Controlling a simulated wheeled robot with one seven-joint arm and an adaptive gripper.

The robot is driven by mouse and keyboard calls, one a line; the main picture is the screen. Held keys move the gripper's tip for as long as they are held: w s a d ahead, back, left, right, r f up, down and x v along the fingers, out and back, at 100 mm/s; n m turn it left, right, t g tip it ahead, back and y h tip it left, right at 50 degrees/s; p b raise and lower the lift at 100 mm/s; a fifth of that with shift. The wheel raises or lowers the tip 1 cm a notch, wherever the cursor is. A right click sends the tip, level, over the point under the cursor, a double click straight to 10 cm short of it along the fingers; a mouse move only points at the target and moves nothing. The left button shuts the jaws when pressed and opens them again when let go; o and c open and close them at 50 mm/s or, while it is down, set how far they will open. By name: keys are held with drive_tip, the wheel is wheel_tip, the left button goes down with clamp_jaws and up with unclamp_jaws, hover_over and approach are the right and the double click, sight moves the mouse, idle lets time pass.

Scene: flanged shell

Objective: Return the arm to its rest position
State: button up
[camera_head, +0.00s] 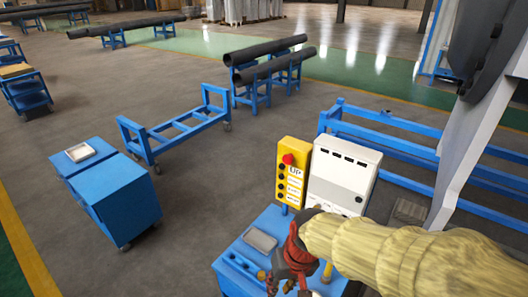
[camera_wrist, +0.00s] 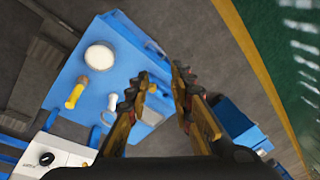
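My gripper (camera_head: 292,278) hangs at the end of my yellow-sleeved arm, over or beside the blue cart (camera_head: 231,285) at the bottom of the head view. In the wrist view my gripper (camera_wrist: 160,82) has its two fingers apart, with nothing held between them. The gap between them shows the cart's edge and grey floor. On the blue cart top are a round white thing (camera_wrist: 99,57), a yellow-handled tool (camera_wrist: 75,94) and a white-handled tool (camera_wrist: 112,79). My arm hides part of the cart in the head view.
A yellow control box (camera_head: 291,172) with a red button and a white cabinet (camera_head: 342,176) stand close behind my gripper. Blue rails (camera_head: 395,150) lie behind my arm. Blue cabinets (camera_head: 118,200) stand left, with open floor between.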

drive_tip(key=s+d+r+m+t+h+b, duration=0.1)
drive_tip(key=s+d+t+b, duration=0.1)
drive_tip(key=s+d+b, duration=0.2)
drive_tip(key=s+d+r+m+t+h+b, duration=0.1)
drive_tip(key=s+d+t+b, duration=0.1)
drive_tip(key=d+b, duration=0.5)
drive_tip(key=s+d, duration=0.1)
drive_tip(key=d, duration=0.3)
drive_tip(key=shift+s+r+t, duration=0.15)
drive_tip(key=shift+s+t, duration=0.15)
drive_tip(key=shift+s, duration=0.1)
